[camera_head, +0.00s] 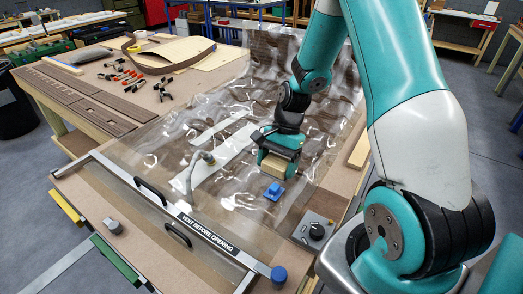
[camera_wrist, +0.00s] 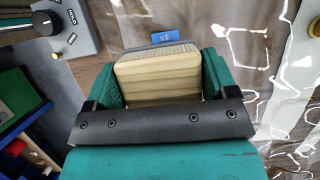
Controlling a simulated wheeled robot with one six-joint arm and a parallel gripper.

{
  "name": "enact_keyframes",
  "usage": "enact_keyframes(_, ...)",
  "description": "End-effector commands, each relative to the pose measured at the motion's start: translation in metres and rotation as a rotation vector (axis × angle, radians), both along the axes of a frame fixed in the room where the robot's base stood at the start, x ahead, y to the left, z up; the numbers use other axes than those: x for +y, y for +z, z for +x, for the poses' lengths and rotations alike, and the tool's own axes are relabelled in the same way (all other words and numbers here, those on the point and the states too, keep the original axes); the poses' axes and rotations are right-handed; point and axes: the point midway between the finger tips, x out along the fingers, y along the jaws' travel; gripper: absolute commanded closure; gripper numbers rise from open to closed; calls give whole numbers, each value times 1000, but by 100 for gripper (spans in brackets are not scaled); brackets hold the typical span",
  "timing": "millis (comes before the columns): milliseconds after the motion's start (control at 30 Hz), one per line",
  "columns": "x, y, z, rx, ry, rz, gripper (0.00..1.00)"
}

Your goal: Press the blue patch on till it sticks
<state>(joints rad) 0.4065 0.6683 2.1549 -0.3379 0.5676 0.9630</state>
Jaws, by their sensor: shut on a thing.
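The blue patch (camera_head: 273,191) lies on the clear vacuum bag film (camera_head: 235,203), in front of my gripper in the head view. In the wrist view a small part of the blue patch (camera_wrist: 161,37) shows just beyond the block; the rest is hidden by it. My gripper (camera_head: 275,160) is shut on a pale wooden block (camera_head: 273,169), which sits between the green fingers in the wrist view (camera_wrist: 158,78). I cannot tell whether the block touches the film.
A hose fitting (camera_head: 208,158) stands on the film to the left. A grey control box with a black knob (camera_head: 316,232) is at the right front. A metal bar labelled "VENT BEFORE OPENING" (camera_head: 205,232) crosses the front. Clamps (camera_head: 122,75) and veneer strips (camera_head: 75,100) lie at the back left.

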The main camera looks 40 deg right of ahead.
Motion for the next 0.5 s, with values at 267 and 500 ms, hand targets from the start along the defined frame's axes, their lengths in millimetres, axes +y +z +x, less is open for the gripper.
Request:
enact_keyframes(267,2,-10,0,0,3,0,46)
enact_keyframes(500,1,-33,0,0,3,0,46)
